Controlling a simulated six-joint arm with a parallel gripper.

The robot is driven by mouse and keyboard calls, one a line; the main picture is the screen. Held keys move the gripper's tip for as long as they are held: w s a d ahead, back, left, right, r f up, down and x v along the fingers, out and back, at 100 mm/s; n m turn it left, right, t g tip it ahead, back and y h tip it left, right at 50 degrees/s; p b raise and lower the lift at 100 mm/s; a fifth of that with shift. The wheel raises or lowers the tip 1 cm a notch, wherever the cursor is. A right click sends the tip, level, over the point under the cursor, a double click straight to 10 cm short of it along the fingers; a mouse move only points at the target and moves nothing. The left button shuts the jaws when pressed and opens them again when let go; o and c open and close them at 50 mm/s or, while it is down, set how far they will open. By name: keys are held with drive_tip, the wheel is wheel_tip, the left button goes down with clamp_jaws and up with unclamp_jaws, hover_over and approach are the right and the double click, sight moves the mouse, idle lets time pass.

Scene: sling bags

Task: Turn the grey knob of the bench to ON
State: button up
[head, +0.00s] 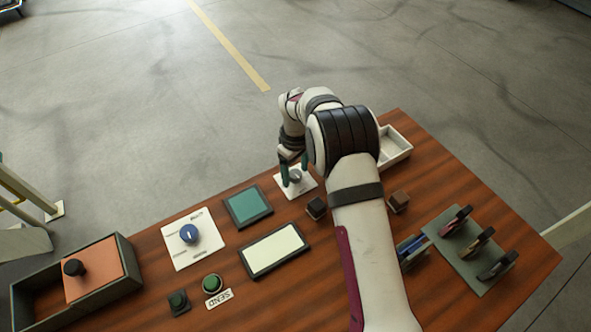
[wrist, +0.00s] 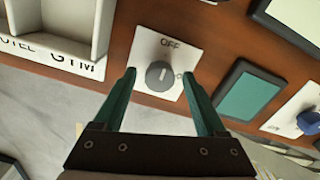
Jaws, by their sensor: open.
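The grey knob (head: 295,176) sits on a white plate (head: 308,186) near the bench's far edge in the head view. In the wrist view the grey knob (wrist: 159,75) is round, with a light pointer line aimed toward the printed word OFF on its white plate (wrist: 150,48). My gripper (head: 293,170) is at the knob in the head view. In the wrist view my gripper (wrist: 162,78) is open, with one green finger on each side of the knob and gaps showing between. The ON label is not readable.
A blue knob (head: 189,234) on a white plate and a green panel (head: 248,206) are left of the grey knob. Several levers (head: 478,240) stand farther right.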

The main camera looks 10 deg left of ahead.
drive_tip(key=shift+c, duration=0.2)
clamp_jaws()
idle(0.3)
drive_tip(key=m, duration=0.8)
drive_tip(key=shift+r+m, duration=0.1)
drive_tip(key=shift+m, duration=0.3)
drive_tip(key=m, duration=0.9)
